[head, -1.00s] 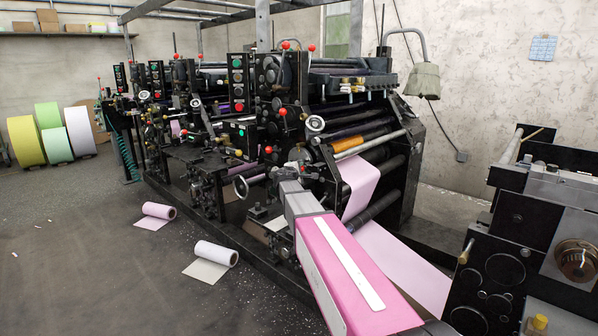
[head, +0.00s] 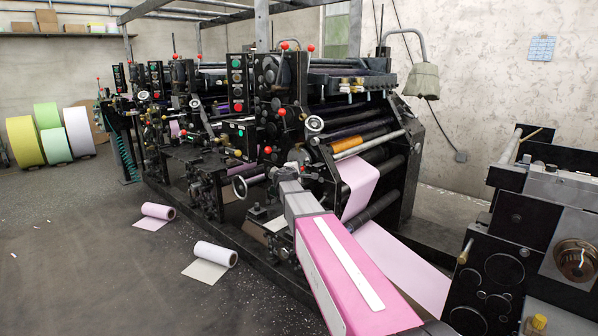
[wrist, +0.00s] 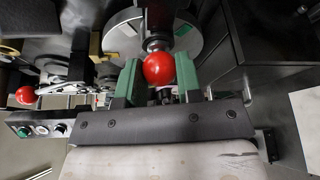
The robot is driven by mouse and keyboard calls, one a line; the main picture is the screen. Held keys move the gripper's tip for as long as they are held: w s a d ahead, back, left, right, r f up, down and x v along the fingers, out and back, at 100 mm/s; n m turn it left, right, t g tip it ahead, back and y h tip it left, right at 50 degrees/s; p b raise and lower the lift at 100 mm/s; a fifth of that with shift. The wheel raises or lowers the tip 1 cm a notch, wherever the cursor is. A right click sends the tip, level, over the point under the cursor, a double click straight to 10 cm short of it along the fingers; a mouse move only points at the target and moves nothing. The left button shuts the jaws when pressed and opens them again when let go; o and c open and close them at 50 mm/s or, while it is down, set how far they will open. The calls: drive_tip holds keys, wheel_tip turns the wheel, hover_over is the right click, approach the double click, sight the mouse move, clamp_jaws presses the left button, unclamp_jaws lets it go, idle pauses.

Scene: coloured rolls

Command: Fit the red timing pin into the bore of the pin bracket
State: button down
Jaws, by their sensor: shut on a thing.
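In the wrist view my gripper (wrist: 159,80) has two green fingers, one on each side of a round red knob. I take this knob to be the red timing pin (wrist: 159,68). The fingers are shut on it, and a dark stem with a metal collar shows just beyond the knob. A large grey disc (wrist: 190,38) lies behind it. I cannot make out the pin bracket or its bore, nor tell whether the pin is in it. In the head view my pink arm reaches toward the near end of the press, and the fingers and pin cannot be made out.
The black press (head: 255,120) with levers and handwheels surrounds the arm's end. Another red knob (wrist: 25,95) on a lever is at left in the wrist view. A second machine (head: 545,235) stands at right. Paper rolls (head: 215,253) lie on the otherwise open floor at left.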

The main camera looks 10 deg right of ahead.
drive_tip(key=shift+c, duration=1.1)
unclamp_jaws()
drive_tip(key=shift+s, duration=0.15)
drive_tip(key=shift+v, duration=2.9)
drive_tip(key=shift+a, duration=0.1)
